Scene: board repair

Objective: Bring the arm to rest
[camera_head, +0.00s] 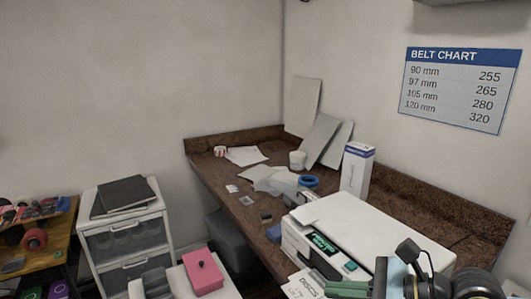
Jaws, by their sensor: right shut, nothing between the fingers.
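My right gripper (352,289) is at the bottom right edge, in front of the white printer-like machine (345,225). Its fingers are shut with nothing held, and my dark arm links come in from the right behind it. The lower part of the arm is cut off by the picture edge. My left gripper is not in view.
A brown speckled counter (222,178) runs along the corner, bearing papers (245,155), a blue roll (308,182) and a tall white box (356,169). A white drawer unit (125,230), a pink box (203,272) and a wooden shelf (62,243) stand left. A belt chart (458,89) hangs on the wall.

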